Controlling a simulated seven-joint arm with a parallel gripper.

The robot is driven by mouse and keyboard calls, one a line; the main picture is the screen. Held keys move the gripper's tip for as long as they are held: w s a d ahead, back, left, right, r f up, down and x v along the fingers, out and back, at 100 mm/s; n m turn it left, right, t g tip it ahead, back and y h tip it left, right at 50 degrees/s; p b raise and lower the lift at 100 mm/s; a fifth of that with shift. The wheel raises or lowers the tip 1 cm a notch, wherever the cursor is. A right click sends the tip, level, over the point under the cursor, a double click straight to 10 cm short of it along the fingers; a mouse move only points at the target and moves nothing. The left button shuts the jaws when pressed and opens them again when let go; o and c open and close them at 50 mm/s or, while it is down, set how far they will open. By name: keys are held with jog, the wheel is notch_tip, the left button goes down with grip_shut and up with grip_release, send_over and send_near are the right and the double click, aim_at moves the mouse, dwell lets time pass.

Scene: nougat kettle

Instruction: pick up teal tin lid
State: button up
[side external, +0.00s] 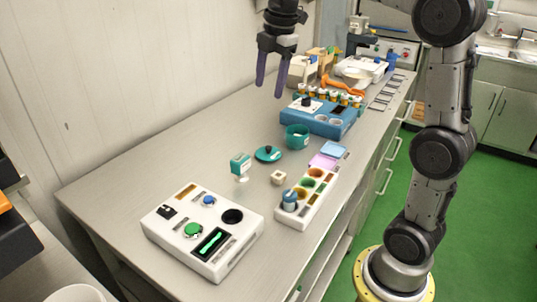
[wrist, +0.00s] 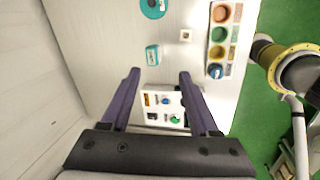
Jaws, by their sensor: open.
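The teal tin lid (side external: 268,153) is a round disc with a dark knob, lying flat on the grey table near the middle in the side external view. It also shows in the wrist view (wrist: 153,6), cut by the top edge. The teal tin (side external: 297,136) stands open just behind it, to the right. My gripper (side external: 269,85) has two purple fingers pointing down, open and empty, high above the table. In the wrist view its fingertips (wrist: 159,72) are apart, with the lid well beyond them.
A small teal box (side external: 240,165) stands near the lid, with a small beige cube (side external: 278,178) to the right. A white control box (side external: 203,231) is in front. A tray with coloured wells (side external: 307,196) lies right. A blue device (side external: 318,117) stands behind. The left tabletop is clear.

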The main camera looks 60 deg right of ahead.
jog(key=w+d+f+g, duration=0.1)
jog(key=w+d+f, duration=0.5)
jog(key=d+f, duration=0.15)
jog(key=m+g, duration=0.1)
send_over(268, 147)
jog(key=shift+y, duration=0.3)
jog(key=f, duration=1.2)
jog(key=shift+s+d, duration=0.25)
jog(key=shift+s, duration=0.15)
jog(key=shift+w+a+f, duration=0.1)
jog(key=shift+w+f, duration=0.1)
jog(key=shift+f, duration=1.2)
jog(key=shift+w+a+f, duration=0.1)
jog(key=shift+w+f, duration=0.05)
jog(key=shift+f, duration=1.25)
grip_shut()
